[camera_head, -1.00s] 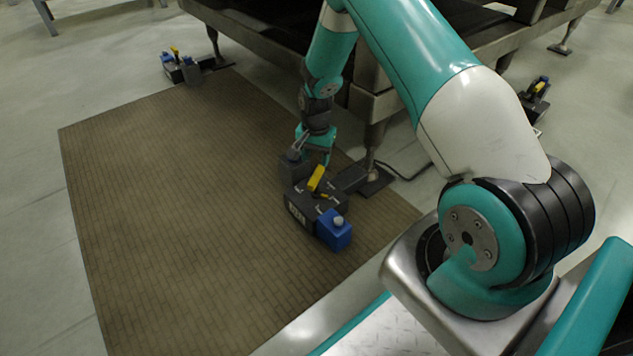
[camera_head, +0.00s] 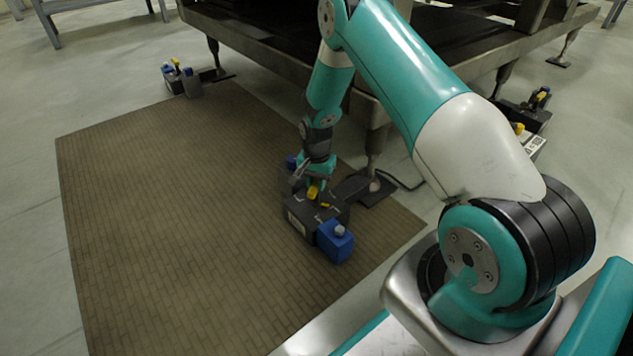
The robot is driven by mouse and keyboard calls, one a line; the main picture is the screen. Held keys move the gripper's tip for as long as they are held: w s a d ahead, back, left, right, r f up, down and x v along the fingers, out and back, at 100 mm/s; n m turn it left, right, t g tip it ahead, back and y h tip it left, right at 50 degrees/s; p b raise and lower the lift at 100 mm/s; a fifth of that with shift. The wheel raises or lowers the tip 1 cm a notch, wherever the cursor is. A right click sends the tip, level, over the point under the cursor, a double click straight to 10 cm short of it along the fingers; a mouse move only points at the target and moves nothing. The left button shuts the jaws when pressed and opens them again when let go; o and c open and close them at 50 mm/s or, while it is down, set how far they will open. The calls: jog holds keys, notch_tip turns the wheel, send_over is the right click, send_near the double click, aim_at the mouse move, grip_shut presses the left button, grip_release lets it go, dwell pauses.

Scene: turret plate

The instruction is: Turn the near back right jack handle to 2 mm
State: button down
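The near jack (camera_head: 310,216) is a dark block with a light label on its front face, standing at the right part of the brown mat. A blue box with a grey knob (camera_head: 335,241) is on its front end, and another blue part shows behind it, beside my gripper. The jack's yellow handle (camera_head: 313,192) shows at the top of the block, partly hidden by my gripper. My gripper (camera_head: 305,182) points down at the handle, touching it or very close. The fingers are small and dark, and their gap is hidden. The handle's angle and any scale are too small to read.
The brown slatted mat (camera_head: 180,230) is otherwise clear. A machine frame (camera_head: 270,60) on footed legs overhangs the jack, with one leg (camera_head: 376,150) close to its right. Similar jacks stand at the far left (camera_head: 185,80) and right (camera_head: 525,115). A cable runs behind the leg.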

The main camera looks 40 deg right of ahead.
jog(key=shift+r+p, duration=0.1)
jog(key=shift+p, duration=0.3)
jog(key=shift+r+n+p, duration=0.15)
jog(key=shift+n+p, duration=0.85)
jog(key=shift+p, duration=0.1)
jog(key=n+p, duration=0.2)
jog(key=shift+n+p, duration=0.3)
jog(key=shift+n, duration=0.1)
jog(key=n+p, duration=0.2)
jog(key=n, duration=0.1)
jog(key=shift+f+n+p, duration=0.2)
jog(key=shift+n+p, duration=0.8)
jog(key=shift+n, duration=0.9)
jog(key=c, duration=1)
grip_release()
jog(key=shift+o, duration=0.2)
